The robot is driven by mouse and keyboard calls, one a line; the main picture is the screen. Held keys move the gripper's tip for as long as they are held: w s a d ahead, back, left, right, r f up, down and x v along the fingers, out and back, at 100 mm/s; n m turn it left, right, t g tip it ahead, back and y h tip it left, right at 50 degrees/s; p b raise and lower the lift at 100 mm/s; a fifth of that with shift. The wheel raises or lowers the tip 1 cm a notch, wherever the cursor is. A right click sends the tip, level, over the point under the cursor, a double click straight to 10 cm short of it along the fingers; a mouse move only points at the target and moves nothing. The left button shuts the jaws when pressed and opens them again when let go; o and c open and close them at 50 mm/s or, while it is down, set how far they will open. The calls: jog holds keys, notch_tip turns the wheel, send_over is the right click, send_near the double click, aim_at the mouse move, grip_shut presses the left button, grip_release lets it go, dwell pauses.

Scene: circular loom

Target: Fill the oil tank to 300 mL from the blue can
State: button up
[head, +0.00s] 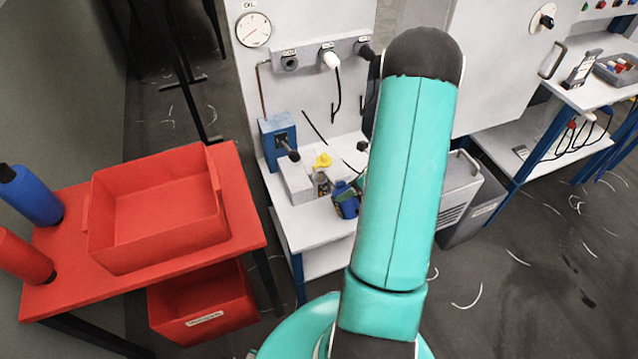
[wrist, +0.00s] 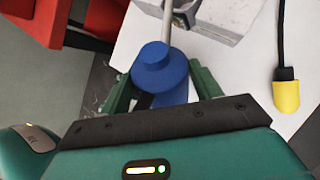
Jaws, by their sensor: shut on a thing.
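The blue can (wrist: 160,72) is between the two green fingers of my gripper (wrist: 163,88), which is shut on it. Its pale spout points up the picture towards a grey block. In the head view the blue can (head: 346,199) is at the front of the white shelf, partly hidden by my arm. A light grey block (head: 296,182), which looks like the oil tank, stands just left of the can. A yellow cap (head: 322,160) shows on top of it and a small dark fitting on its front. The fill level cannot be read.
A blue box with a lever (head: 279,140) stands behind the block. A red table (head: 240,200) with a red bin (head: 160,245) is at left. A yellow-ended cord (wrist: 286,95) lies right of the can in the wrist view.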

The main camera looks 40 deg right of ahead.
aim_at(354, 214)
jog(key=shift+s+f+t, duration=0.15)
jog(key=shift+f+t, duration=0.35)
jog(key=shift+f, duration=0.2)
jog(key=shift+s+f+t, duration=0.15)
jog(key=shift+f+t, duration=0.35)
jog(key=shift+f, duration=0.15)
notch_tip(354, 214, down, 4)
jog(key=t, duration=0.1)
jog(key=n+t, duration=0.1)
jog(key=t, duration=0.1)
jog(key=shift+a+f+y, duration=0.1)
jog(key=shift+f+y, duration=0.1)
jog(key=shift+y, duration=0.1)
grip_shut()
jog(key=shift+s+a+r, duration=0.4)
jog(key=shift+s+r, duration=0.3)
jog(key=shift+r, duration=0.15)
jog(key=shift+s+a+r, duration=0.4)
jog(key=shift+s+r, duration=0.25)
jog(key=shift+r, duration=0.25)
jog(key=shift+s+a+r, duration=0.4)
jog(key=shift+s+r, duration=0.3)
jog(key=shift+r, duration=0.15)
jog(key=shift+s+d, duration=0.1)
